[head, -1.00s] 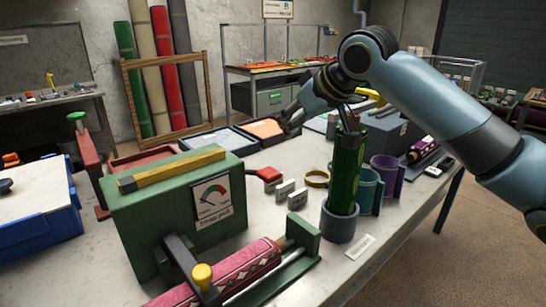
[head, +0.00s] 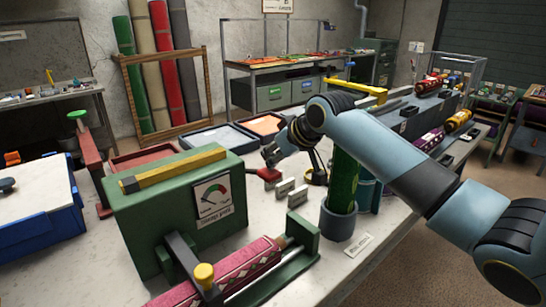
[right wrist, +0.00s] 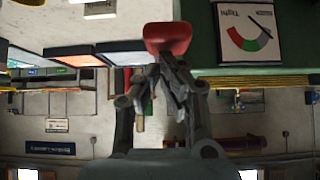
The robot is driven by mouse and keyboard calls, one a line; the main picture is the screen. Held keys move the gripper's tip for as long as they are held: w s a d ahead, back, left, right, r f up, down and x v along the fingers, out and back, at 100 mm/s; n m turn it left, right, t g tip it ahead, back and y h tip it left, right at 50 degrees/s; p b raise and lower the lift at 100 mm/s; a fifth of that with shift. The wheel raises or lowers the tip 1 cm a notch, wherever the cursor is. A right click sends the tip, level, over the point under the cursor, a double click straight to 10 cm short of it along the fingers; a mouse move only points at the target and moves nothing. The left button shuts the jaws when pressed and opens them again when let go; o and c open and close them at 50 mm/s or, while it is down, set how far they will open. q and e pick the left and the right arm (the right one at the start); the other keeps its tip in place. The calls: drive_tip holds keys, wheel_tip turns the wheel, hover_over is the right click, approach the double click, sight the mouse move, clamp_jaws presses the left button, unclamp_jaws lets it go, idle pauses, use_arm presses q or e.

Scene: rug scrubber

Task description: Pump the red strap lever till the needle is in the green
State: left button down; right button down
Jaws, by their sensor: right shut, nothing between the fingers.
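The red strap lever (head: 266,174) sticks out from the right side of the green gauge box (head: 150,220). My right gripper (head: 270,155) is shut and empty, just above and behind the lever's red end in the head view. In the right wrist view the red end (right wrist: 167,38) is right at my closed fingertips (right wrist: 168,62); I cannot tell whether they touch. The gauge (head: 212,200) on the box's front also shows in the right wrist view (right wrist: 248,32), upside down. My left gripper is out of view.
A green roll (head: 344,180) stands in a grey cup (head: 337,222) under my right forearm. Small pale tags (head: 285,187) stand beside the lever. A pink patterned roll (head: 235,272) lies clamped in front of the box. A blue bin (head: 40,235) is at left.

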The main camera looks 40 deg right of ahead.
drive_tip(key=shift+s+f, duration=0.1)
drive_tip(key=shift+s+f+t+b, duration=0.25)
drive_tip(key=shift+f+t+b, duration=0.05)
drive_tip(key=shift+f+b, duration=0.3)
wheel_tip(320, 180, down, 9)
drive_tip(key=s+t+b, duration=0.3)
drive_tip(key=t+b, duration=0.1)
drive_tip(key=b, duration=0.4)
drive_tip(key=shift+b, duration=0.3)
drive_tip(key=shift+d+f, duration=0.1)
drive_tip(key=shift+f, duration=0.05)
